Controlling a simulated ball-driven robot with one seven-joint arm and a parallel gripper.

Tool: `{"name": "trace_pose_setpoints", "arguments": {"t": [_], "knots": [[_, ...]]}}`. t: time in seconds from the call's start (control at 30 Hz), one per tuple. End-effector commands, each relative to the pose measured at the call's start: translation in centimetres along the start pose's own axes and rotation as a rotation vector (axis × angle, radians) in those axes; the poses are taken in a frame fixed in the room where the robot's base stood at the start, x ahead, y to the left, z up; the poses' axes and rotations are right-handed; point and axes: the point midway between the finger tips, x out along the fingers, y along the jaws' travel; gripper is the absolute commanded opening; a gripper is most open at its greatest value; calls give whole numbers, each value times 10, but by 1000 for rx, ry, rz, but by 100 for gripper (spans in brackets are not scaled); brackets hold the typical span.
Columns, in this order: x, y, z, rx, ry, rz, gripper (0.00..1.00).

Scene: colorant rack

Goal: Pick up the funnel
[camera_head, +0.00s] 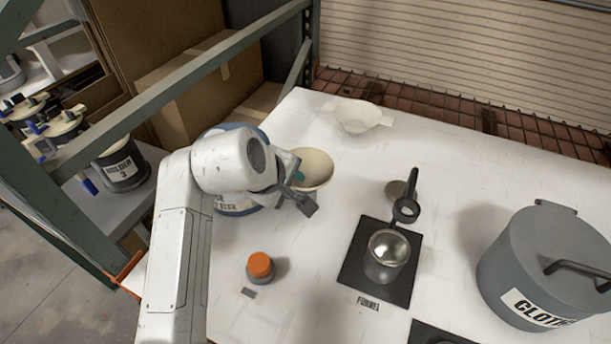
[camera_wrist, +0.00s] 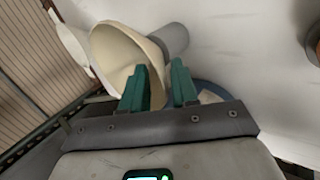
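The funnel, a cream cone (camera_head: 316,170), is beside my gripper (camera_head: 303,188) in the head view, partly covered by the gripper. In the wrist view the funnel (camera_wrist: 115,48) shows its wide mouth tilted toward the lower left, with a grey cylindrical part (camera_wrist: 170,40) behind it. My gripper's teal fingers (camera_wrist: 160,88) are apart. One finger overlaps the mouth and the other is on the outer side, with the rim's edge between them. A gap shows between the fingers; firm contact on the wall cannot be seen.
A blue-rimmed container (camera_head: 235,208) stands behind my arm. A white bowl (camera_head: 358,117) is farther back. An orange-capped jar (camera_head: 260,266), a metal cup (camera_head: 385,255) on a black mat marked FUNNEL (camera_head: 352,262) and a large grey lidded bin (camera_head: 545,260) stand on the white table.

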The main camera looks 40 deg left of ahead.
Motion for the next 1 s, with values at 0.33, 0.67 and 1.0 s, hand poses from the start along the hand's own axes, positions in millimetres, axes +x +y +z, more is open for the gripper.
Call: {"name": "trace_pose_setpoints", "arguments": {"t": [0.33, 0.67, 1.0], "knots": [[0, 0, 0, 0, 0, 0, 0], [0, 0, 0, 0, 0, 0, 0], [-35, 28, 0, 4, 2, 3, 0]]}}
